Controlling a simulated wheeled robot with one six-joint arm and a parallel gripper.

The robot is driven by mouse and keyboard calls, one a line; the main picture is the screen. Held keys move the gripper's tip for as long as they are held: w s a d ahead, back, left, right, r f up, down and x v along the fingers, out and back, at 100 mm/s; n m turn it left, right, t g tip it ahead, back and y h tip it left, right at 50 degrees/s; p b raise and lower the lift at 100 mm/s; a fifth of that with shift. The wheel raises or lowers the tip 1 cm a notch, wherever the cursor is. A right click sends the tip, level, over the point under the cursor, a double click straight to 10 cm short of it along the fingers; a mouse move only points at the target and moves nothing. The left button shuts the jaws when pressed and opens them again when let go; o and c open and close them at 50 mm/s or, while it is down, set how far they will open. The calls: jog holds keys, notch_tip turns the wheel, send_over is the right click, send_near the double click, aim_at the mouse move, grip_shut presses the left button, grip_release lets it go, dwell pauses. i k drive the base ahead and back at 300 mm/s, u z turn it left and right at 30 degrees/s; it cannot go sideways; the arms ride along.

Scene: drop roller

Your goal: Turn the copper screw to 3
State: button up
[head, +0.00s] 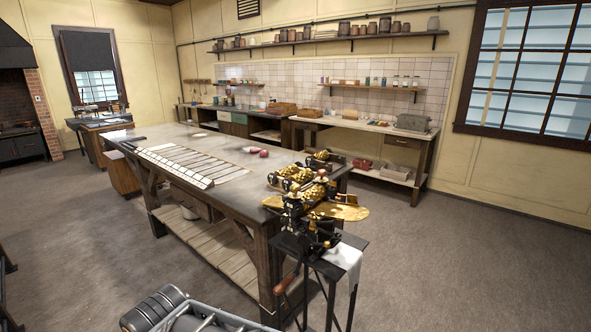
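A drop roller machine (308,222), black with brass parts, stands on a small dark stand (322,262) at the near right corner of the big table. A brass roller (313,193) with a knobbly surface shows in it, and a brass plate (345,212) sticks out to the right. A wooden-handled crank (283,286) hangs at its lower left. Small reddish-brown spots show near its top, but I cannot tell which is the copper screw, and no scale or number is readable. My gripper is not in view.
A large table (190,143) with a slatted strip (180,164) and several brass rollers (285,179) stands left of and behind the machine. A white cloth (346,257) hangs over the stand's right side. The floor (470,260) to the right is open. A counter (375,127) lines the back wall.

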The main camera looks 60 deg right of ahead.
aim_at(321, 172)
jog(key=z, duration=0.15)
jog(key=i, duration=1.85)
jog(key=z, duration=1.05)
jog(key=i, duration=0.95)
jog(key=z, duration=1.6)
jog(key=i, duration=0.45)
jog(key=z, duration=0.35)
